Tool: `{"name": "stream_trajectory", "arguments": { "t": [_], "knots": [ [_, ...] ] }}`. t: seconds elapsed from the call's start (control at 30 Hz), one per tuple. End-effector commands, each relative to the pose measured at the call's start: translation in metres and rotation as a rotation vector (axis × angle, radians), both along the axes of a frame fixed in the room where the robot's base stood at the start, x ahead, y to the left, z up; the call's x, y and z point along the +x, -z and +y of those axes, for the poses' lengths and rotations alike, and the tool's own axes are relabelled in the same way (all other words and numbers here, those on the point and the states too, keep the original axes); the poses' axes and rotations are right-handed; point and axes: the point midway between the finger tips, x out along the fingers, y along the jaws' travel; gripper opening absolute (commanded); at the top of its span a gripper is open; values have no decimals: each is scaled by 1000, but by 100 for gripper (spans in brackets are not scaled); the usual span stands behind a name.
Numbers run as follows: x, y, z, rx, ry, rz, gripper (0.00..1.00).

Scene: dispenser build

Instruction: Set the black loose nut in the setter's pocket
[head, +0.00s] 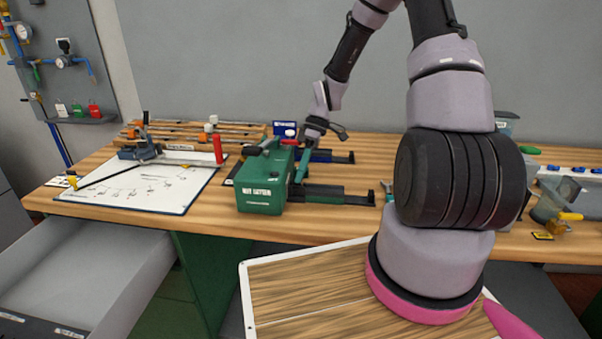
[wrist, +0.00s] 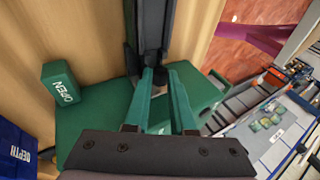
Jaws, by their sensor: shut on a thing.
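The green nut setter (head: 262,192) stands on the wooden bench, with a dark rail (head: 338,195) running out to its right. My gripper (head: 301,172) is at the setter's right side, fingers pointing down. In the wrist view my gripper (wrist: 160,80) has its two green fingers closed around a small dark thing, which looks like the black nut (wrist: 160,74). The nut is at the fingertips, over the setter's green body (wrist: 98,122) and close to the dark rail (wrist: 150,28). I cannot tell whether it touches the setter. The pocket cannot be made out.
A green block marked OPEN (wrist: 62,88) and a blue box marked DEPTH (wrist: 15,148) are beside the fingers. A white board (head: 145,188) lies left of the setter. An open drawer (head: 80,265) juts out at front left. Orange racks (head: 190,133) stand behind.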

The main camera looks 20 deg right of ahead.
Motion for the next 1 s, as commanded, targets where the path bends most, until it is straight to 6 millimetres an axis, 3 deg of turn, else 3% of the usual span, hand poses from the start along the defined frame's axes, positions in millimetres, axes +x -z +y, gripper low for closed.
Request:
{"name": "stream_trajectory", "arguments": {
  "t": [0.47, 0.5, 0.57, 0.8, 0.87, 1.0],
  "knots": [
    [0, 4, 0, 0, 0, 0, 0],
    [0, 4, 0, 0, 0, 0, 38],
    [0, 4, 0, 0, 0, 0, 58],
    [0, 4, 0, 0, 0, 0, 58],
    [0, 4, 0, 0, 0, 0, 77],
    [0, 4, 0, 0, 0, 0, 78]
  ]
}}
